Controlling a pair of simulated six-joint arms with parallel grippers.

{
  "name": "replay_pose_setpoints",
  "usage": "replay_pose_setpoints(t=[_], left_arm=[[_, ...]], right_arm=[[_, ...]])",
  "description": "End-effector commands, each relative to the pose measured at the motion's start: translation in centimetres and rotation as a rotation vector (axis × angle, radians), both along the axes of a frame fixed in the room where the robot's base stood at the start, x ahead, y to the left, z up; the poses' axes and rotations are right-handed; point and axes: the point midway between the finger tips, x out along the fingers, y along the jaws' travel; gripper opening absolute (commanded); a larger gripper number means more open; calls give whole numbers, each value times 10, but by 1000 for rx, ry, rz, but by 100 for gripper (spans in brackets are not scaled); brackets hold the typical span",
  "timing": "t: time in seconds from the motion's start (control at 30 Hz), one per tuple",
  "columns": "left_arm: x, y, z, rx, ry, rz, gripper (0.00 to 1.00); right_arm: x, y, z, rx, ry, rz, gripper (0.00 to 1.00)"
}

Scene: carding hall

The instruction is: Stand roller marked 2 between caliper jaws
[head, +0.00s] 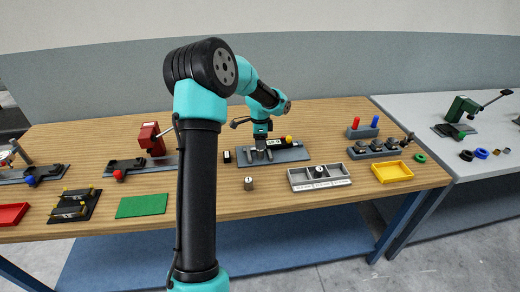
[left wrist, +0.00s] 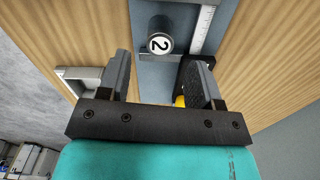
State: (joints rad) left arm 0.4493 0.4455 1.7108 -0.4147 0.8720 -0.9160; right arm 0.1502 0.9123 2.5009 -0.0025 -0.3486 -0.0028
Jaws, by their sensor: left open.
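The roller marked 2 (left wrist: 160,42) shows its white numbered end in the left wrist view. It appears upright on the blue-grey plate (left wrist: 147,85), between two grey caliper jaws (left wrist: 165,57), beside the scaled beam (left wrist: 203,28). Whether it touches either jaw is unclear. My left gripper (left wrist: 162,72) is open, its fingers apart with nothing held; the roller shows beyond the gap between them. In the head view, my left gripper (head: 261,154) is low over the caliper plate (head: 294,155) and hides part of it; I cannot make out the roller there. My right gripper is not in view.
Another small roller (head: 249,184) stands on the wood in front of the plate. A grey compartment tray (head: 319,186) holds one more. Bare wood surrounds the front roller.

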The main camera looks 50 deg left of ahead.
Motion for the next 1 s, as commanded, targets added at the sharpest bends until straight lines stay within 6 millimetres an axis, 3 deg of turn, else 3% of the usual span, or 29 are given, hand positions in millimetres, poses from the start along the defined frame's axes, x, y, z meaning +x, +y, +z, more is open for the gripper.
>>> replay_pose_setpoints(t=[0.1, 0.33, 1.0], left_arm=[[1, 0, 23, 2, -4, 0, 59], [0, 0, 48, 0, -1, 1, 59], [0, 0, 51, 0, 0, 0, 59]], right_arm=[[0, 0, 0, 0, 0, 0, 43], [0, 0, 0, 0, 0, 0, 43], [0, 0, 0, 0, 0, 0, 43]])
